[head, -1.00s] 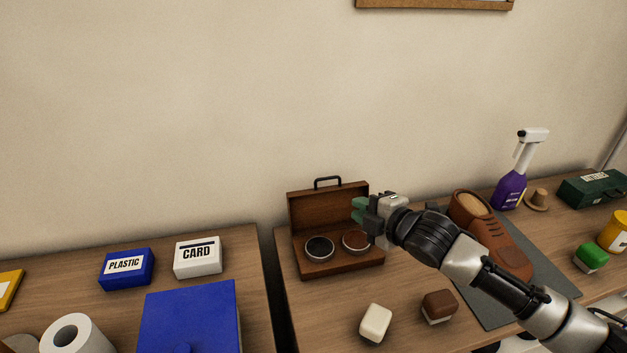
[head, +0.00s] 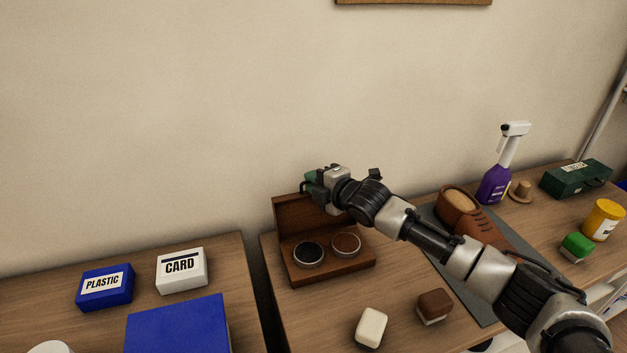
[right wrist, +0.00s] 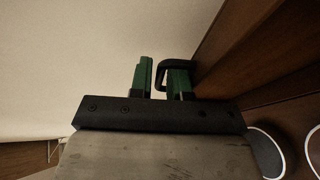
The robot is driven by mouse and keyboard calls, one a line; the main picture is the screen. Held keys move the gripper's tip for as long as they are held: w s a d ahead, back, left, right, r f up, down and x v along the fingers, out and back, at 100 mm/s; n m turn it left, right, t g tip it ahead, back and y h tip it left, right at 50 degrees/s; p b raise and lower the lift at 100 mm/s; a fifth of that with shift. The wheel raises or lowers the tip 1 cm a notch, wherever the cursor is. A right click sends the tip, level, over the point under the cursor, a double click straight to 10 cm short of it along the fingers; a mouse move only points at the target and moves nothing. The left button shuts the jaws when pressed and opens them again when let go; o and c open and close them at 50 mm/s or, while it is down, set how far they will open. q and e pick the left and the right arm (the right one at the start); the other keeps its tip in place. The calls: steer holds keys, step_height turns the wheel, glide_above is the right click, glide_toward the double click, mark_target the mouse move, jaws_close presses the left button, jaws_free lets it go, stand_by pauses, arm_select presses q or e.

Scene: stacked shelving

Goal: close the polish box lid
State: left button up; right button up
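The brown wooden polish box (head: 340,273) stands on the right table. Its lid (head: 290,214) is upright against the back, and two round polish tins lie in the base, one dark (head: 308,254) and one brown (head: 346,243). My right gripper (head: 309,182) is at the lid's top edge, hiding its upper right part and the handle. In the right wrist view, the green fingers (right wrist: 161,78) are apart. The black handle (right wrist: 174,64) shows beside and partly behind the right-hand finger; contact is unclear. The lid (right wrist: 245,55) rises at the right. My left gripper is out of view.
A cream block (head: 371,327) and a brown block (head: 434,306) lie in front of the box. A brown shoe (head: 470,215) on a grey mat (head: 472,300) and a purple spray bottle (head: 495,186) stand to the right. A gap separates the left table.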

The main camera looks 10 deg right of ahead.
steer(key=shift+w+a+f, duration=0.1)
steer(key=shift+w+a, duration=0.05)
steer(key=shift+w, duration=0.05)
jaws_close()
steer(key=shift+s, duration=0.15)
